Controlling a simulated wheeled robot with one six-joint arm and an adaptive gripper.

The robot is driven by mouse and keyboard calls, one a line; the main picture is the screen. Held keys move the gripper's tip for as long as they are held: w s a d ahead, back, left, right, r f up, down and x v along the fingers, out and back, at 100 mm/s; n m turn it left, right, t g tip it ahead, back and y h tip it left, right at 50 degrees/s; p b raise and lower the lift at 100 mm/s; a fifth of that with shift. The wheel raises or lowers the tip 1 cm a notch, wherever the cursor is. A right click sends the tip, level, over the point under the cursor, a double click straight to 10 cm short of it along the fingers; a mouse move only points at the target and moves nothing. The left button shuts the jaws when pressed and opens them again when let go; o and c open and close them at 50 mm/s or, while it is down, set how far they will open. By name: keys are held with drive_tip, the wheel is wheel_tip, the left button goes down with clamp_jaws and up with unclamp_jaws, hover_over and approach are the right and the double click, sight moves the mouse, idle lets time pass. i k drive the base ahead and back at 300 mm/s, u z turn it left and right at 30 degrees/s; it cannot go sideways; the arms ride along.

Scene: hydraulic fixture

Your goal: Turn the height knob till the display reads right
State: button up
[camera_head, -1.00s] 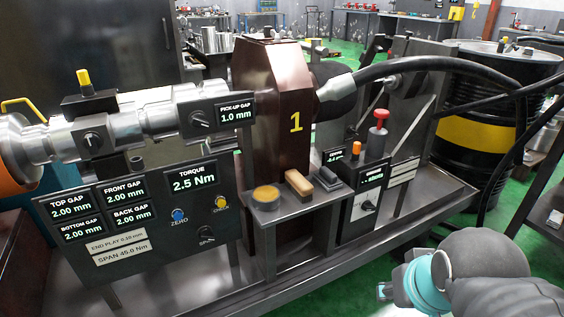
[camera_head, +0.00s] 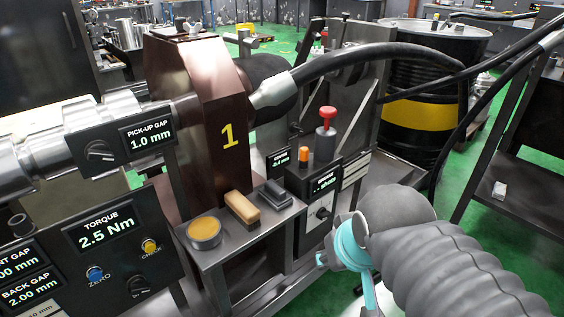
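No knob carries a readable "height" label. A dark knob (camera_head: 322,212) sits on a light plate low on the small control box, under a small display (camera_head: 326,181) whose text is too small to read. Another small display (camera_head: 281,158) to its left is partly hidden. A larger black knob (camera_head: 98,152) is beside the PICK-UP GAP display (camera_head: 149,138), which reads 1.0 mm. My gripper (camera_head: 322,259), at the end of my grey and teal arm, is just below and right of the control box, apart from its knob. Its fingers are too small and hidden to judge.
A TORQUE display (camera_head: 105,228) reads 2.5 Nm. A thick black hose (camera_head: 370,55) arches behind.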

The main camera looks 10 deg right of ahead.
sight(295, 128)
drive_tip(key=k, duration=0.5)
drive_tip(key=z, duration=1.8)
drive_tip(key=i, duration=1.05)
drive_tip(key=u, duration=2.15)
drive_tip(key=i, duration=0.45)
drive_tip(key=u, duration=0.05)
